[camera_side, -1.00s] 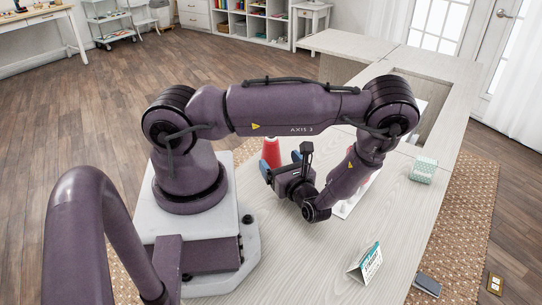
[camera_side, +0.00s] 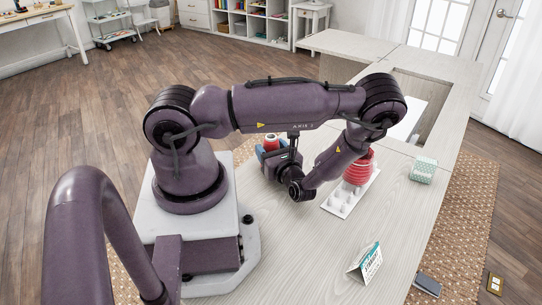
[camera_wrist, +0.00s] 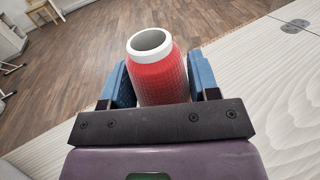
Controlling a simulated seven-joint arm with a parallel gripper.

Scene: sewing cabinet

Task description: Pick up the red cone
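The red cone (camera_wrist: 160,76) is a thread cone with a pale, hollow top rim. In the wrist view it fills the space between the two blue fingers of my gripper (camera_wrist: 161,82). The fingers lie close along its left and right sides; whether both press on it I cannot tell. In the side view only the upper part of the red cone (camera_side: 271,141) shows, and my gripper (camera_side: 272,152) hides its lower part. My gripper is low, by the left edge of the pale wooden worktop.
A white holder (camera_side: 342,201) with pegs carries red spools (camera_side: 358,167), partly behind my forearm. A patterned green box (camera_side: 423,170) and a small standing card (camera_side: 366,262) are on the worktop (camera_side: 310,250). The worktop's front area is mostly clear.

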